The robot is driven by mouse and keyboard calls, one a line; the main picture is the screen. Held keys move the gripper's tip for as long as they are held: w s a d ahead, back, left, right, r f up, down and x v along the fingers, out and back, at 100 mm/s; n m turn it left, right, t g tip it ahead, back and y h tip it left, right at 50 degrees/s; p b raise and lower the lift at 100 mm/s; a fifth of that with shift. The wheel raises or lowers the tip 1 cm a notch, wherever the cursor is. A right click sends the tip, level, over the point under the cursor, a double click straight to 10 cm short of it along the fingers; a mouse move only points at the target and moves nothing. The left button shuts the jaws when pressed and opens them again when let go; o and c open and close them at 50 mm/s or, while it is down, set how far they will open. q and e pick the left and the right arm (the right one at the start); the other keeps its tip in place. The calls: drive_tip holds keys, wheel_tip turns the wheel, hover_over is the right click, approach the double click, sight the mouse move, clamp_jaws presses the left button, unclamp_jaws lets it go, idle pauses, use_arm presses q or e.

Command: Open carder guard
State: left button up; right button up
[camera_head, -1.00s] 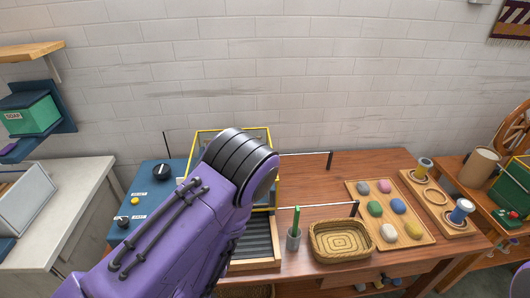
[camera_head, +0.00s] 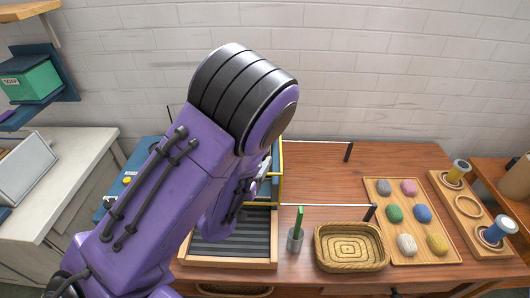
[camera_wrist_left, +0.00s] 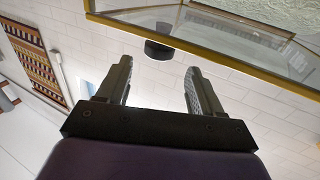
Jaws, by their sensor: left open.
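The carder stands at the table's left, mostly hidden behind my left arm. A yellow frame edge (camera_head: 281,172) of its guard shows just right of the arm, above a dark slatted tray (camera_head: 232,238). In the left wrist view the guard's clear panel with its yellow frame (camera_wrist_left: 215,43) spans the top. A short black knob (camera_wrist_left: 158,50) shows by the frame, in line with the gap between the fingers. My left gripper (camera_wrist_left: 158,67) is open, with nothing between its fingers. In the head view its fingers are mostly hidden by my arm. My right gripper is not in view.
A blue control box (camera_head: 132,180) is partly hidden left of the arm. A cup with a green stick (camera_head: 295,240), a basket (camera_head: 350,247), a tray of wool balls (camera_head: 410,220) and a spool board (camera_head: 470,215) stand to the right. Two thin rods extend over the table.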

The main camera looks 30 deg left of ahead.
use_arm(q)
drive_tip(key=w, duration=0.1)
drive_tip(key=w+b, duration=0.1)
drive_tip(key=w, duration=0.1)
drive_tip(key=shift+a+f+b, duration=0.1)
drive_tip(key=shift+f+b, duration=0.2)
drive_tip(key=w+p, duration=0.2)
drive_tip(key=w, duration=0.1)
drive_tip(key=shift+w+a+r, duration=0.15)
drive_tip(key=shift+w, duration=0.1)
drive_tip(key=shift+w+a, duration=0.3)
drive_tip(key=shift+w, duration=0.2)
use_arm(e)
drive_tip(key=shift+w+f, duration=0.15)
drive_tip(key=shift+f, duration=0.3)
use_arm(q)
drive_tip(key=shift+w+d, duration=0.1)
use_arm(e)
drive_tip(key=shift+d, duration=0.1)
use_arm(q)
clamp_jaws()
drive_tip(key=shift+w, duration=0.1)
